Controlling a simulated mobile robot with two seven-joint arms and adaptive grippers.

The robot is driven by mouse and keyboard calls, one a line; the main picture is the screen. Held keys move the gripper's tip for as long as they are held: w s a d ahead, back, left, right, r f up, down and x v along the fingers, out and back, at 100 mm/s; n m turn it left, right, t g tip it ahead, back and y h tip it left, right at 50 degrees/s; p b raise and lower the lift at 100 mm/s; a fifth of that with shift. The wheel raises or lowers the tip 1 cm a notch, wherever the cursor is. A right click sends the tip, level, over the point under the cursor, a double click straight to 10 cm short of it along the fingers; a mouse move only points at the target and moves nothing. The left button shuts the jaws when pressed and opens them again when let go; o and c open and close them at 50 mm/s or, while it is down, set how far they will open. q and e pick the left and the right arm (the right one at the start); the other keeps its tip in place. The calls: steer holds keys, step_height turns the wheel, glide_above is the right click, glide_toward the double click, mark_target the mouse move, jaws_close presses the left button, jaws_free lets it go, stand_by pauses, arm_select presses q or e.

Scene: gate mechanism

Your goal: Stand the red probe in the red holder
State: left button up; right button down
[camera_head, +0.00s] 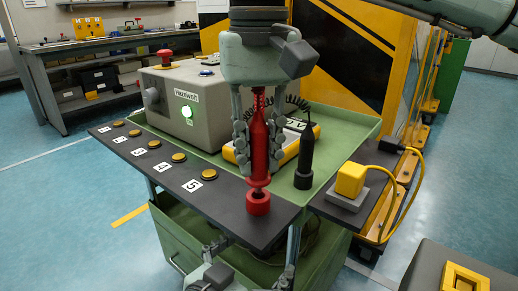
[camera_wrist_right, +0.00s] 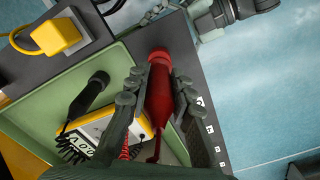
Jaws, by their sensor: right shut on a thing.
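The red probe (camera_head: 259,150) is upright between the fingers of my right gripper (camera_head: 258,140), which is shut on it. The right wrist view also shows the red probe (camera_wrist_right: 159,92) between the fingers (camera_wrist_right: 158,95). Its lower end is directly over the red holder (camera_head: 258,203), near the front edge of the dark panel. I cannot tell whether the tip is inside the holder's opening.
A black probe (camera_head: 306,150) stands right of the red one. A yellow multimeter (camera_head: 236,154) lies behind in the green tray (camera_head: 345,142). A grey box (camera_head: 187,102) with a green light stands left. A yellow block (camera_head: 350,180) is at right. Several brass buttons line the panel (camera_head: 150,172).

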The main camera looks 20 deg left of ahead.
steer(key=shift+f, duration=0.25)
steer(key=shift+f+b, duration=0.3)
steer(key=shift+f, duration=0.1)
steer(key=shift+f, duration=0.1)
stand_by(0.4)
steer(key=shift+f, duration=0.35)
steer(key=c, duration=1.3)
jaws_free()
steer(key=shift+o, duration=0.7)
steer(key=o, duration=0.4)
